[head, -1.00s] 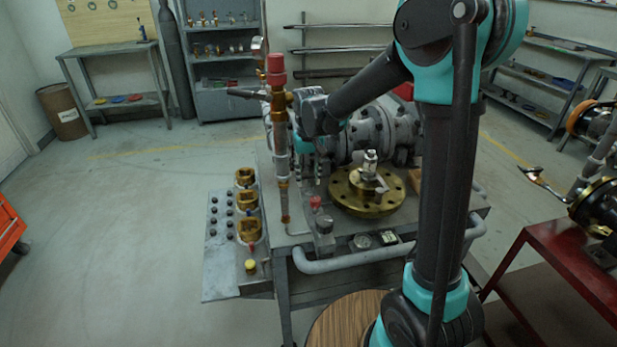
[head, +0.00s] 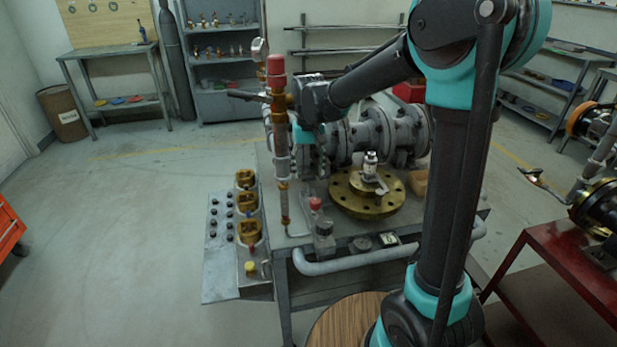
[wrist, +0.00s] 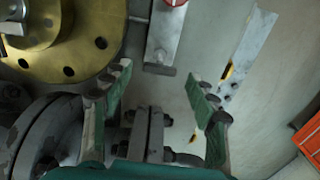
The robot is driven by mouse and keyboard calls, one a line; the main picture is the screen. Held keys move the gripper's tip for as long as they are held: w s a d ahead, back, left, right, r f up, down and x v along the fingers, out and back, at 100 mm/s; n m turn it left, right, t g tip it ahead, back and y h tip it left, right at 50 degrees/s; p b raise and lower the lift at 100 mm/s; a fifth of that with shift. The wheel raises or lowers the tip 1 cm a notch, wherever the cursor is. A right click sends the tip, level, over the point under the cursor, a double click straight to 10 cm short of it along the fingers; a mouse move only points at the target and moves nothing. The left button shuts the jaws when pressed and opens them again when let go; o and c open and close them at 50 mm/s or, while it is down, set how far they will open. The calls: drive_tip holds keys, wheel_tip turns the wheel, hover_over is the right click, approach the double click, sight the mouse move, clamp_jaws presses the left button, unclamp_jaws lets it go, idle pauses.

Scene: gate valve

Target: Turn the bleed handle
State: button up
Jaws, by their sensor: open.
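A dark lever (head: 247,95) sticks out to the left from the upright brass pipe with a red cap (head: 276,66); it may be the bleed handle, but I cannot tell for sure. My gripper (head: 310,176) points down just right of this pipe, near the grey flanged pipe. In the wrist view my gripper (wrist: 160,74) has its two green-backed fingers spread apart with nothing held. Grey flange parts (wrist: 150,132) show between and below the fingers. A red round knob (wrist: 174,2) on a grey block shows at the top edge; the lever is not identifiable there.
The brass flange (head: 350,205) lies on the bench right of my gripper. Grey flanged pipework (head: 372,135) stands behind. A sloped panel with buttons and brass fittings (head: 222,265) is at the left of the bench.

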sight(309, 177)
wheel_tip(309, 177, up, 8)
drive_tip(key=shift+r, duration=0.1)
idle(0.4)
